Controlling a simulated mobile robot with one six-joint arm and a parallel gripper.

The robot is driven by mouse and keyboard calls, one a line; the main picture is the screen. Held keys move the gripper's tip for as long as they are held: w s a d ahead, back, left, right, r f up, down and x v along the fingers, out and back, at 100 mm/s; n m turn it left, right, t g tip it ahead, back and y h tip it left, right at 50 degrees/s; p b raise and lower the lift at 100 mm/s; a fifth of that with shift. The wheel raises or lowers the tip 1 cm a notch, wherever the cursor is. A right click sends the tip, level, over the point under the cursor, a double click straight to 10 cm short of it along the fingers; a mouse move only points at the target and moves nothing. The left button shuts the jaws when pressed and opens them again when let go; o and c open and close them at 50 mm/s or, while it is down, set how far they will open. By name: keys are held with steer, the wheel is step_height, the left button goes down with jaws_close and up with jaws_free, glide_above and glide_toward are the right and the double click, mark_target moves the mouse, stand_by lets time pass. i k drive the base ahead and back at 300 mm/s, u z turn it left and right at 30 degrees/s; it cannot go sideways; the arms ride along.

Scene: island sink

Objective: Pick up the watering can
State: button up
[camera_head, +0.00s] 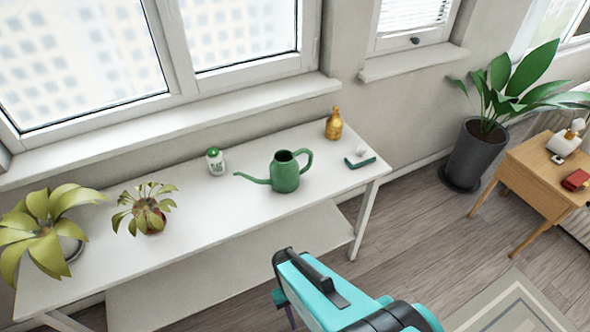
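A green watering can (284,177) stands upright on the white table (240,215) under the window. Its thin spout points left and its handle is on the right. Part of my teal and black arm shows at the bottom centre, in front of the table and apart from the can. My gripper's fingers cannot be made out, so nothing shows it holding anything.
On the table are two potted plants (45,235) (147,210), a small jar with a green lid (215,162), a gold bottle (334,124) and a small green item (361,162). A large potted plant (476,153) and a wooden side table (540,175) stand right. Open floor lies between.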

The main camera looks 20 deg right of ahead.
mark_target(285, 172)
steer(key=z, duration=0.1)
steer(key=k, duration=1.95)
steer(key=u, duration=0.8)
steer(key=i, duration=1)
